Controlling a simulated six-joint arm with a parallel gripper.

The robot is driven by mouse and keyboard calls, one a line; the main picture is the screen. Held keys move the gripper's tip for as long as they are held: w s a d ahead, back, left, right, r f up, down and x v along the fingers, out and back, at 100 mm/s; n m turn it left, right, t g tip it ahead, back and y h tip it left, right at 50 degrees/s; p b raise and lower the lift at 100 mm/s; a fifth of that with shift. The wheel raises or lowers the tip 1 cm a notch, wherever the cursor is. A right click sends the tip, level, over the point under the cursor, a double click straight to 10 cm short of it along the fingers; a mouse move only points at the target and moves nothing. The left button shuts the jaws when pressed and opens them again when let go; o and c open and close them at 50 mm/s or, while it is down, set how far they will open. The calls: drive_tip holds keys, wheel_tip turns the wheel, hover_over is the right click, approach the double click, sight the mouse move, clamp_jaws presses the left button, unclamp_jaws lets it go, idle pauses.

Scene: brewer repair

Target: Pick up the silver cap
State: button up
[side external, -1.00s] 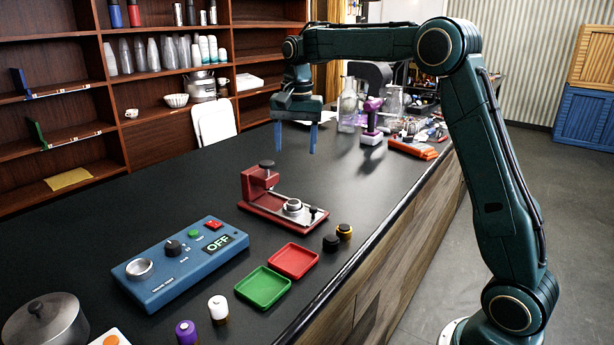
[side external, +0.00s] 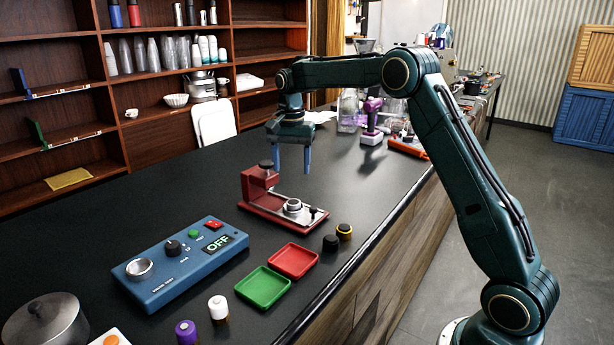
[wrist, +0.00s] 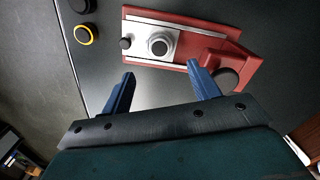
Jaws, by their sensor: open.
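A silver round cap-like piece (side external: 292,205) sits on the metal plate of the red fixture (side external: 262,207); in the wrist view this piece (wrist: 158,44) shows a dark centre. Another silver round piece (side external: 139,267) sits on the left end of the blue control box (side external: 182,262). I cannot tell for certain which is the silver cap. My gripper (side external: 291,172) is open and empty, pointing down above and behind the red fixture. In the wrist view, my gripper's blue fingers (wrist: 161,70) are apart, with the fixture's silver piece just beyond their tips.
A green tray (side external: 263,288) and a red tray (side external: 293,261) lie in front of the fixture. A black cap (side external: 330,243) and a yellow-ringed black one (side external: 344,232) stand near the table edge.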

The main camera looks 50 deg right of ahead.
hover_over(293, 202)
drive_tip(key=shift+a+f, duration=0.2)
drive_tip(key=shift+f, duration=2.4)
drive_tip(key=shift+d+f, duration=0.15)
drive_tip(key=shift+f, duration=1.15)
drive_tip(key=shift+d+f, duration=0.15)
drive_tip(key=shift+f, duration=1.15)
drive_tip(key=c, duration=1.1)
drive_tip(key=shift+r, duration=0.15)
wheel_tip(293, 202, up, 20)
drive_tip(key=shift+f, duration=0.1)
